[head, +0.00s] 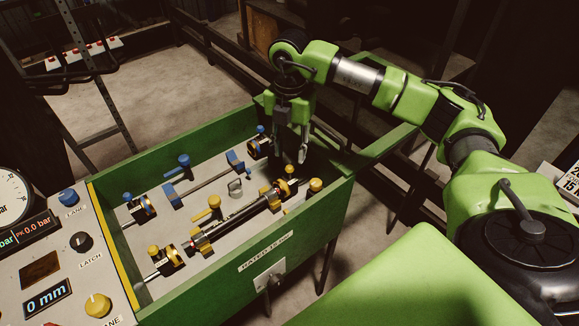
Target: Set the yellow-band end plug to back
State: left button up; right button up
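In the head view a dark hose (240,216) with gold and yellow fittings lies along the near lane of the green-walled tray (235,268). A yellow-banded plug unit (166,262) with a yellow knob sits at its near left end. Another yellow-banded fitting (285,188) is at its far right end; I cannot tell for sure which is the named end plug. My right gripper (291,156) points down over the tray's far right corner, beyond the right-end fitting. Its fingers are apart, with nothing seen between them. My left gripper is not in view.
A second lane with blue-knobbed fittings (184,161) runs behind. A yellow lever (207,212) stands between the lanes. The tray's walls rise around the fittings. A control panel (60,255) with a gauge and knobs is at left.

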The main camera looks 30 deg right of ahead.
aim_at(290, 165)
notch_tip(290, 165, down, 8)
jog(key=shift+r+p, duration=0.15)
jog(key=shift+p, duration=0.4)
